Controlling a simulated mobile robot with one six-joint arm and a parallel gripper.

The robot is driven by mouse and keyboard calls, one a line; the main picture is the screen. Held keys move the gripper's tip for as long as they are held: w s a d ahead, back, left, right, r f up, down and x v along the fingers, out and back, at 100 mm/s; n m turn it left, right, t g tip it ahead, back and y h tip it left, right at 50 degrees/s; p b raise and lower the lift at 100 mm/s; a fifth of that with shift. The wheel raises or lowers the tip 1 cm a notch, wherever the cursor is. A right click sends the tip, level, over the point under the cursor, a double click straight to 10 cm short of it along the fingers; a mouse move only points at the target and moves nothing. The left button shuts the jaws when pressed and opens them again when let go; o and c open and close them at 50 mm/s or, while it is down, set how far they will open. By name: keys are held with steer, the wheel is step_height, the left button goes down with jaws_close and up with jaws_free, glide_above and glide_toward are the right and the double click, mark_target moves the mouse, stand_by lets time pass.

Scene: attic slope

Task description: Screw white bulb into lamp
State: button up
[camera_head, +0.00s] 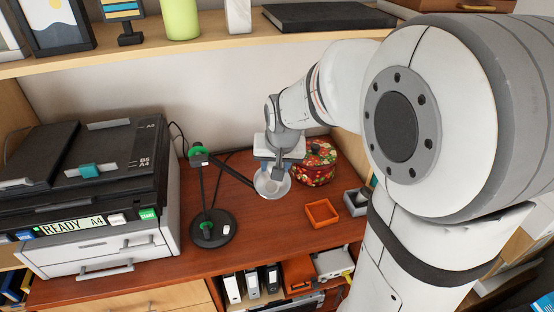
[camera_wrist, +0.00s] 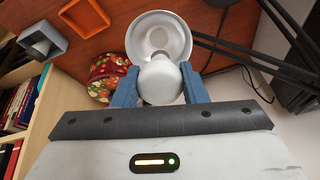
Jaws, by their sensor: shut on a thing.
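The desk lamp has a round black base (camera_head: 212,229), thin black arms with green joints, and a pale round shade (camera_head: 272,184). In the wrist view the shade (camera_wrist: 150,24) shows its open side towards my gripper. My gripper (camera_head: 277,168) is over the shade, its blue fingers (camera_wrist: 160,88) shut on the white bulb (camera_wrist: 160,78). The bulb's rounded end faces the wrist camera and its far end points into the shade.
A red floral tin (camera_head: 316,163) stands close to the right of my gripper. An orange tray (camera_head: 322,213) and a grey holder (camera_head: 356,201) are nearby. A printer (camera_head: 95,190) fills the left of the desk. A shelf (camera_head: 200,45) runs above. The desk front is clear.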

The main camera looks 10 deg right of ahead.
steer(key=shift+f+b, duration=0.15)
steer(key=shift+b, duration=0.15)
steer(key=shift+f, duration=0.2)
steer(key=shift+b+x, duration=2.1)
steer(key=shift+x, duration=0.5)
steer(key=shift+w+f, duration=0.15)
steer(key=shift+b+x, duration=0.95)
steer(key=shift+b, duration=0.55)
stand_by(1.0)
steer(key=o, duration=1)
steer(key=shift+p+v, duration=1.75)
steer(key=shift+v, duration=1.25)
